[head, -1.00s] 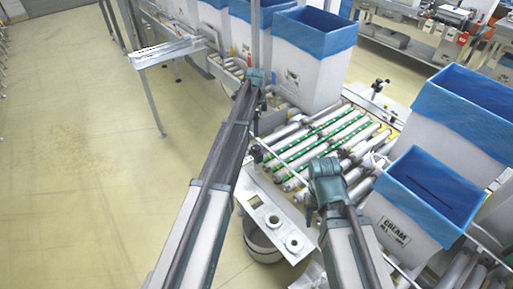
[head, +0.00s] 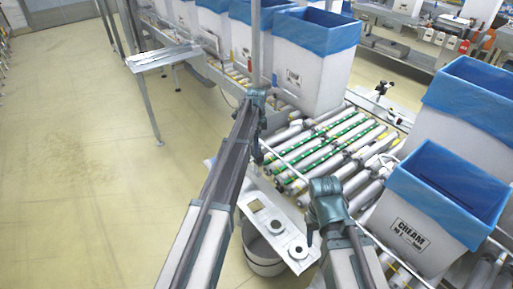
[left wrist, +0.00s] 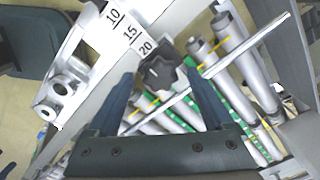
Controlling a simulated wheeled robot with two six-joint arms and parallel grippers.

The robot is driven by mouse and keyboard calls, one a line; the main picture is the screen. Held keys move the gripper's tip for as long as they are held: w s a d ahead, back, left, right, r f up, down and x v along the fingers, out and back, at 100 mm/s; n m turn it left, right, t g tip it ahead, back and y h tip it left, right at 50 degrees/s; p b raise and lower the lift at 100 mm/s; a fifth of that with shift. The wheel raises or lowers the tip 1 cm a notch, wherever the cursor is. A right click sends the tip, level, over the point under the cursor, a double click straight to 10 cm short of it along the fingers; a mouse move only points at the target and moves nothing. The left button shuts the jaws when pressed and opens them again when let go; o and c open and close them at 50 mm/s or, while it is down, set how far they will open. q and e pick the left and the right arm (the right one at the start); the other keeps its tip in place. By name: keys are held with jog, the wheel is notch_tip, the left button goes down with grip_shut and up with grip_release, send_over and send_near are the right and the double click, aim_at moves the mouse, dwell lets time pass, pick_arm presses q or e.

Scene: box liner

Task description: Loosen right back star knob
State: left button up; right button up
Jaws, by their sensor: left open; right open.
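A dark star knob (left wrist: 160,72) shows in the left wrist view beside a white scale marked 10, 15, 20 (left wrist: 130,32). My left gripper (left wrist: 164,84) is open, with one finger on each side of the knob in that view; I cannot tell whether they touch it. In the head view my left gripper (head: 259,130) is over the near left side of the roller conveyor (head: 330,150). A small dark knob (head: 258,157) shows just below it. My right gripper (head: 312,232) is open and apart, at the conveyor's near edge; its fingertips are partly hidden.
A thin rail (head: 310,143) crosses above the rollers. A pale panel with round rings (head: 273,224) is at the near edge, above a bin (head: 262,258). Lined white boxes stand behind (head: 310,75) and right (head: 405,240). The floor at left (head: 80,170) is clear.

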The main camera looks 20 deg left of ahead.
pick_arm(q)
grip_shut()
dwell(0.4)
